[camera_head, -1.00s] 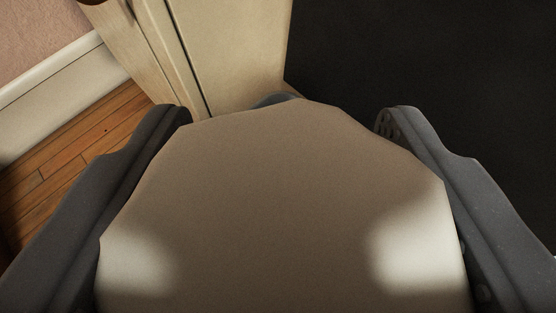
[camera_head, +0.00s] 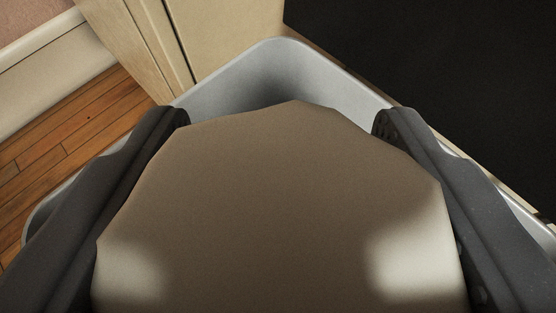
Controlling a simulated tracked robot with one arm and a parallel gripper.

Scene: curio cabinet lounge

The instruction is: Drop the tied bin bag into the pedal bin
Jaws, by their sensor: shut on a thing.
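A large beige-brown faceted thing (camera_head: 270,200), which I take to be the tied bin bag, fills the middle of the head camera view. My gripper (camera_head: 281,118) is shut on it, with one dark finger against each side. Beyond and around them shows the pale grey rim and inner wall of an open container, the pedal bin (camera_head: 330,75). The bag appears over the bin's opening. The bag hides most of the bin's inside, so I cannot tell how deep the bag sits. No lid or pedal shows.
A cream cabinet or door frame (camera_head: 235,35) stands right behind the bin's far corner. A black surface (camera_head: 440,80) fills the upper right. Wooden floor (camera_head: 70,130) and a white skirting board (camera_head: 45,75) lie at left.

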